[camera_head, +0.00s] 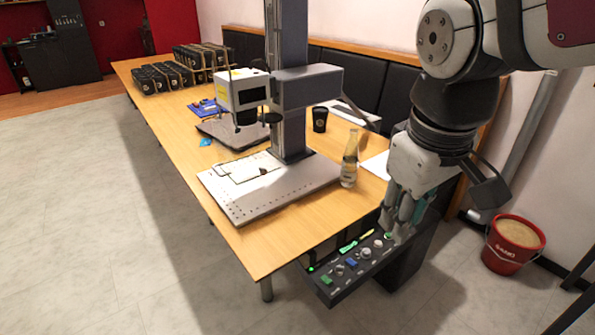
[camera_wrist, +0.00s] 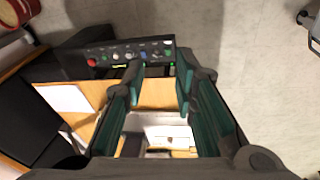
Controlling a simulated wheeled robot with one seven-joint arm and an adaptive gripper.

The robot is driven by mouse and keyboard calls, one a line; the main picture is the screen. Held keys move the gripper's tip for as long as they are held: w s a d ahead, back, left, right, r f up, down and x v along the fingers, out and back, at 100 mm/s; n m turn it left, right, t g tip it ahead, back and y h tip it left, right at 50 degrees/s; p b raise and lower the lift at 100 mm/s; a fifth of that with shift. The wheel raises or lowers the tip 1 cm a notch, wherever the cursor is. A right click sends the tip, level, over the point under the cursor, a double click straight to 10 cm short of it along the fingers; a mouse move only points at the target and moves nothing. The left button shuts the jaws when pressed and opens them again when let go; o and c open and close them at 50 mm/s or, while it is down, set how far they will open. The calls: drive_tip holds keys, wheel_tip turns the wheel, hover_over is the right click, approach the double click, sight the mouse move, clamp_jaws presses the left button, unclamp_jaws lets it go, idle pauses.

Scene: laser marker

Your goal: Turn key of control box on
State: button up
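The dark control box (camera_head: 345,284) sits low at the front end of the table in the head view, its sloped panel facing up. The panel bears a row of small green, blue and silver controls; I cannot tell for sure which is the key. In the wrist view the control box (camera_wrist: 75,66) lies at the upper left, with a red button at its left end and a green one near its right. My gripper (camera_head: 395,226) hangs over the box's right end and hides part of it. In the wrist view my gripper (camera_wrist: 159,66) has its teal-padded fingers apart, with nothing between them.
The wooden table (camera_head: 290,245) carries the laser marker (camera_head: 290,110), a bottle (camera_head: 350,160) and a black cup (camera_head: 320,119). A red bucket (camera_head: 511,248) stands on the floor at right. The floor left of the table is clear.

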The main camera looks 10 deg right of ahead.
drive_tip(key=w+a+f+n+g+h+b, duration=0.2)
drive_tip(key=w+f+n+b, duration=0.35)
drive_tip(key=w+f, duration=0.65)
drive_tip(key=n+g+h+b, duration=0.1)
drive_tip(key=n+b, duration=0.4)
drive_tip(key=b, duration=0.2)
approach(338, 266)
drive_tip(key=b+x, duration=0.3)
drive_tip(key=x, duration=0.6)
drive_tip(key=shift+d+r, duration=0.1)
drive_tip(key=shift+d, duration=0.05)
drive_tip(key=shift+h, duration=0.3)
clamp_jaws()
